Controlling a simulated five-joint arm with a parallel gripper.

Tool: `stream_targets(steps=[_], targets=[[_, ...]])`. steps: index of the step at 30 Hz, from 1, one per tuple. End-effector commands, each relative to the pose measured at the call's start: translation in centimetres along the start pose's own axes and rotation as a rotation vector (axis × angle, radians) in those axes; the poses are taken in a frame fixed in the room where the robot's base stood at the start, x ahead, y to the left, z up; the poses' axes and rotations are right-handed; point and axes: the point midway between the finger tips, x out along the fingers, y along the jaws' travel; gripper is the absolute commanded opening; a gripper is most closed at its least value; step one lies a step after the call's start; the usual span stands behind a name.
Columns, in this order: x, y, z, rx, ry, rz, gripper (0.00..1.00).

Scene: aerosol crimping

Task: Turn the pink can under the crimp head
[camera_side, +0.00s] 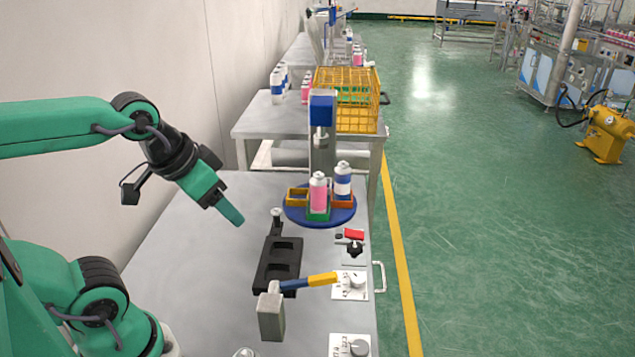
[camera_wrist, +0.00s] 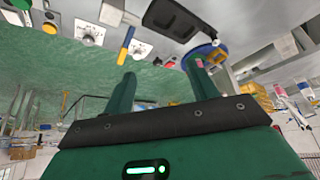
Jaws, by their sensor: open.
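The pink can (camera_side: 319,196) stands upright in a green holder (camera_side: 318,216) at the front of the blue turntable (camera_side: 295,216). The crimp head (camera_side: 322,108), a blue block on a grey column, is above and behind it; I cannot tell whether the can lines up under it. A blue-and-white can (camera_side: 343,182) stands in an orange holder (camera_side: 342,203) to the right, and a yellow holder (camera_side: 297,197) at left looks empty. My gripper (camera_side: 232,212) is open and empty, left of the turntable and apart from it. In the wrist view, my gripper (camera_wrist: 160,85) partly hides the turntable (camera_wrist: 206,52).
A black tray (camera_side: 278,245) with recesses lies in front of the turntable. A lever with a yellow-and-blue handle (camera_side: 308,283) stands nearer. A red switch (camera_side: 354,234), a black knob (camera_side: 354,249) and dials line the right edge. The table's left side is clear.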

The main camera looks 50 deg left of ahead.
Motion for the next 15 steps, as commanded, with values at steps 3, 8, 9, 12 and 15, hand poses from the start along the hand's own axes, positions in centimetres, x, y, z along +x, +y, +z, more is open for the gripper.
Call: stream_targets(steps=[3,8,9,12,15], targets=[[0.0,0.0,-0.2,0.012,-0.003,0.000,0.58],[0.2,0.1,-1.1,0.078,-0.020,0.002,0.58],[0.2,0.1,-1.5,0.105,-0.026,0.004,0.58],[0.5,0.2,-2.6,0.193,-0.047,0.008,0.58],[1.0,0.3,-4.1,0.303,-0.073,0.017,0.58]])
